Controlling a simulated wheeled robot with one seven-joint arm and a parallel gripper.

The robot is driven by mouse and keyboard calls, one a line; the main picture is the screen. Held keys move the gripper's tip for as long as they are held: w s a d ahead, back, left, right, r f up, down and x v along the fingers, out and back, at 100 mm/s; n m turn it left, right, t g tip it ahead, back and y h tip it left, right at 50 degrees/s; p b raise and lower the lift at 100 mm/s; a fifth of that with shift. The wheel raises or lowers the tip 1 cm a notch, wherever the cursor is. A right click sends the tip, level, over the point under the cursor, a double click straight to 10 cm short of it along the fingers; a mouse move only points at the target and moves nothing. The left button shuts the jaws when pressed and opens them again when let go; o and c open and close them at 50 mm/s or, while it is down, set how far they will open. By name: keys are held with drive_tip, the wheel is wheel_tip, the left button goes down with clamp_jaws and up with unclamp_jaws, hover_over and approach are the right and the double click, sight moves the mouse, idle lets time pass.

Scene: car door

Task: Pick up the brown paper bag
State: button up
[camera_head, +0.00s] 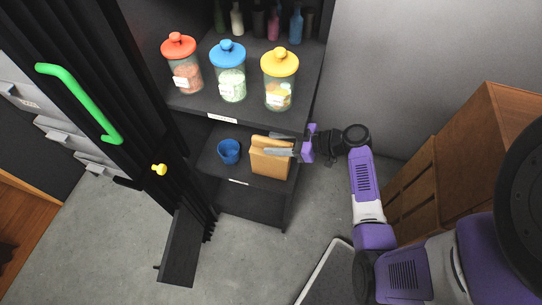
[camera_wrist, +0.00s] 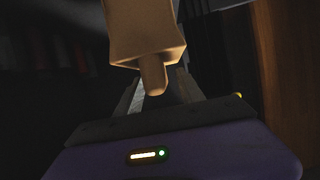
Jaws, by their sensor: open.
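The brown paper bag (camera_head: 270,162) stands upright on the lower shelf of the dark cabinet, to the right of a blue cup. My gripper (camera_head: 270,145) reaches in from the right, and its two grey fingers lie across the upper part of the bag. In the wrist view the tan bag (camera_wrist: 147,35) fills the top middle, with a narrow tan piece hanging down toward my open gripper (camera_wrist: 155,88). The fingers lie on either side of that narrow piece and are not closed. Whether they touch the bag cannot be told.
The blue cup (camera_head: 229,151) is close on the bag's left. Three jars with red (camera_head: 179,46), blue (camera_head: 228,57) and yellow (camera_head: 279,64) lids stand on the shelf (camera_head: 222,117) above. A black door with a green handle (camera_head: 80,103) is at left. A wooden cabinet (camera_head: 455,160) is at right.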

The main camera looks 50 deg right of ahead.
drive_tip(key=shift+x, duration=0.75)
drive_tip(key=shift+c, duration=0.4)
clamp_jaws()
idle(0.5)
